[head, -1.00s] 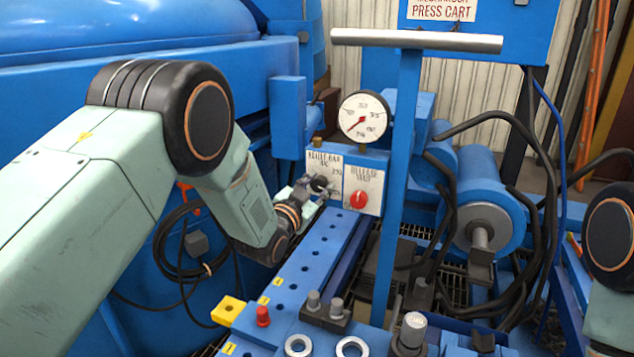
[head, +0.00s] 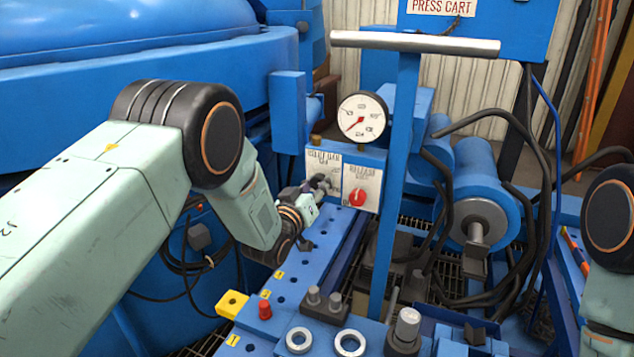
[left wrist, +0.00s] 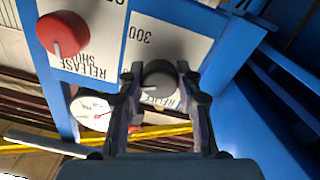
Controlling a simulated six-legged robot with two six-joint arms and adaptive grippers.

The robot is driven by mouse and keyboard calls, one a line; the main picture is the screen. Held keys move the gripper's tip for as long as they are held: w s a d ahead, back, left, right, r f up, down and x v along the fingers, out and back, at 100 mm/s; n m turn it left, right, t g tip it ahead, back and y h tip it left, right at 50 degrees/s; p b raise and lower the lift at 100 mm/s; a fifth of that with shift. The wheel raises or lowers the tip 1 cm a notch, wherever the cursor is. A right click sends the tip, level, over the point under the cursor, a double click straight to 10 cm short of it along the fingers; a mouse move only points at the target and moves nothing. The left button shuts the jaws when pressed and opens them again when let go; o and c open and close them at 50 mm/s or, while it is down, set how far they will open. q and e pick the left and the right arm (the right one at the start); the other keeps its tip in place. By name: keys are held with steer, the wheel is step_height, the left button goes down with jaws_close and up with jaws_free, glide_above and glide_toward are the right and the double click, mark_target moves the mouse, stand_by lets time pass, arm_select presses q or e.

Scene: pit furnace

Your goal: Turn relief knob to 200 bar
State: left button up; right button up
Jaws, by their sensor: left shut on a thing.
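The dark relief knob (left wrist: 158,72) sits on a white scale plate, with "300" readable beside it in the left wrist view. My left gripper (left wrist: 160,85) is shut on this knob, one finger on each side. In the head view my left gripper (head: 322,186) reaches the control panel (head: 340,160) from the left and mostly hides the knob. The relief label is partly covered, so I cannot read the setting. The pressure gauge (head: 363,117) with a red needle stands above the panel. My right gripper is out of view.
A red release knob (head: 357,197) sits just right of the relief knob. A blue post with a grey crossbar (head: 415,41) rises right of the panel. A blue perforated rail (head: 306,255) lies below, with rings and pegs at its near end. Black hoses (head: 510,215) hang at right.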

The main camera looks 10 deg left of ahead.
arm_select(q)
steer(key=shift+r+n, duration=0.1)
steer(key=shift+n, duration=0.2)
steer(key=o, duration=1.2)
steer(key=shift+c, duration=0.2)
steer(key=v, duration=1.2)
